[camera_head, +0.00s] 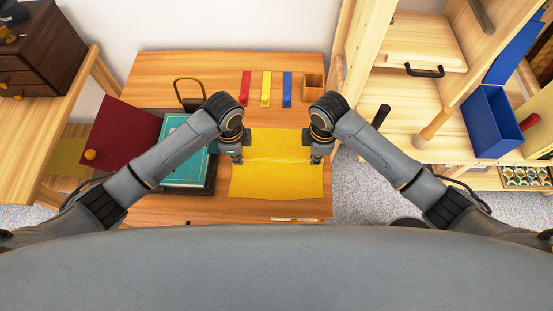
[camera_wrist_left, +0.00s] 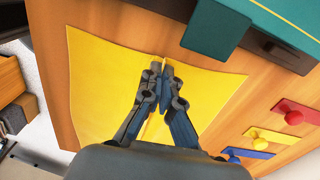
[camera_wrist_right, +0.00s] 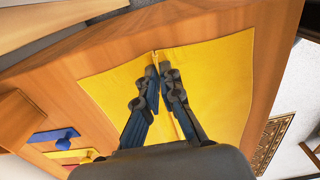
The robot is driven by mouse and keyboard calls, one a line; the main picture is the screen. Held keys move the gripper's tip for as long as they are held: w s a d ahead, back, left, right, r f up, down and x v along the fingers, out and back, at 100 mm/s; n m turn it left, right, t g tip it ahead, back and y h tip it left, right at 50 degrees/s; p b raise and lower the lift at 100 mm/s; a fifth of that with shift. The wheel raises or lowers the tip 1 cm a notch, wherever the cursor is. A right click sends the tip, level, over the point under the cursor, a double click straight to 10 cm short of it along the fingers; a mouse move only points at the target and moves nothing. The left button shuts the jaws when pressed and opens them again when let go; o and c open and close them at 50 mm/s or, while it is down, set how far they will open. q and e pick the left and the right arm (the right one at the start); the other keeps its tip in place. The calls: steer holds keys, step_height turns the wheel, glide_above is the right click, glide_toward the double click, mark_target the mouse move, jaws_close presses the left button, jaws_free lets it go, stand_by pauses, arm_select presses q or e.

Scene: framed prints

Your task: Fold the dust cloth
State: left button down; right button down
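The yellow dust cloth (camera_head: 277,182) lies spread on the wooden table, with a thin raised crease running across it from left to right. My left gripper (camera_head: 237,158) is at the left end of this crease. In the left wrist view its fingers (camera_wrist_left: 161,72) are close together on a pinched ridge of the cloth (camera_wrist_left: 100,85). My right gripper (camera_head: 316,158) is at the right end of the crease. In the right wrist view its fingers (camera_wrist_right: 159,72) are likewise close together on a ridge of the cloth (camera_wrist_right: 215,75). The fingertips partly hide the pinched fabric.
A teal box (camera_head: 188,165) and a dark red panel (camera_head: 122,133) are left of the cloth. Red (camera_head: 245,89), yellow (camera_head: 266,90) and blue (camera_head: 287,90) knobbed strips and a small wooden box (camera_head: 313,87) lie behind. A shelf with a blue bin (camera_head: 492,122) stands right.

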arm_select(q)
steer(key=shift+s+a+f, duration=0.1)
steer(key=shift+s+f, duration=0.05)
arm_select(e)
steer(key=shift+s, duration=0.1)
stand_by(0.4)
